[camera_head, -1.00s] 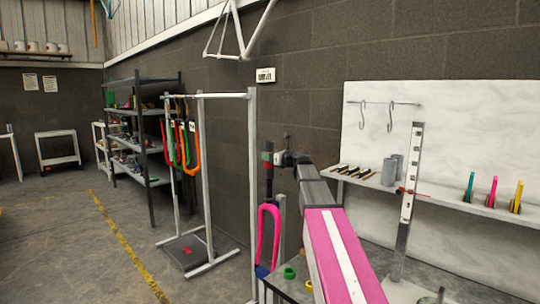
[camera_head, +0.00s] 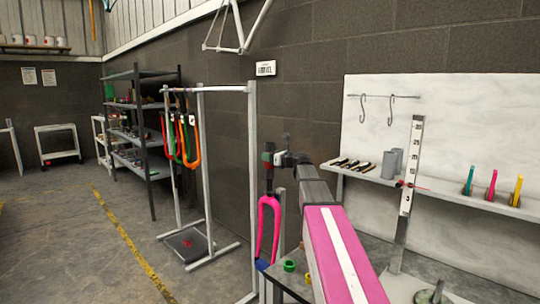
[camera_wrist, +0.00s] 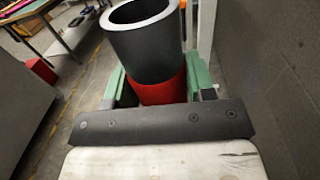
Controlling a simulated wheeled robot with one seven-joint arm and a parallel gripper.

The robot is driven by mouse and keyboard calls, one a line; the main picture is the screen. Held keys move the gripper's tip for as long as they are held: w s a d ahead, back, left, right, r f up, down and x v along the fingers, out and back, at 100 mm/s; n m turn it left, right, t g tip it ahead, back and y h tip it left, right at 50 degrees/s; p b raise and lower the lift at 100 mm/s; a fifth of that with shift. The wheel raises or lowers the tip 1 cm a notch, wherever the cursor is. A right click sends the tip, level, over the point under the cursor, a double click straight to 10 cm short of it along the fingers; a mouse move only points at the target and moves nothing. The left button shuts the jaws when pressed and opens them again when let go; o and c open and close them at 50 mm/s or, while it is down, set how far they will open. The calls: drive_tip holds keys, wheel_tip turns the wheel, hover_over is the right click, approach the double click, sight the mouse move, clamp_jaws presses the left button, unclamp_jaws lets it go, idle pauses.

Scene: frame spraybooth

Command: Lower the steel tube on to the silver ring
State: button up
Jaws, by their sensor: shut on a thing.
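The steel tube (camera_wrist: 148,58) is dark grey and hollow, with its open end facing the wrist camera and a red band below. My gripper (camera_wrist: 158,88) has green fingers shut on either side of the red part. In the head view my gripper (camera_head: 268,157) is above the pink fork (camera_head: 268,228), whose legs point down. A narrow dark length runs from under the jaws to the top of the fork; I cannot tell how much is tube and how much is fork stem. The silver ring cannot be made out; the fork's top is small here.
A white rack (camera_head: 208,165) with hanging orange, red and green forks stands to the left. A green ring (camera_head: 289,266) lies on the bench near the fork. A white-backed shelf (camera_head: 440,193) with grey cylinders and a tall scale (camera_head: 411,165) are on the right.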

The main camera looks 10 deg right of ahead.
sight(273, 168)
drive_tip(key=shift+f, duration=0.6)
drive_tip(key=shift+f, duration=0.1)
drive_tip(key=shift+f, duration=2.25)
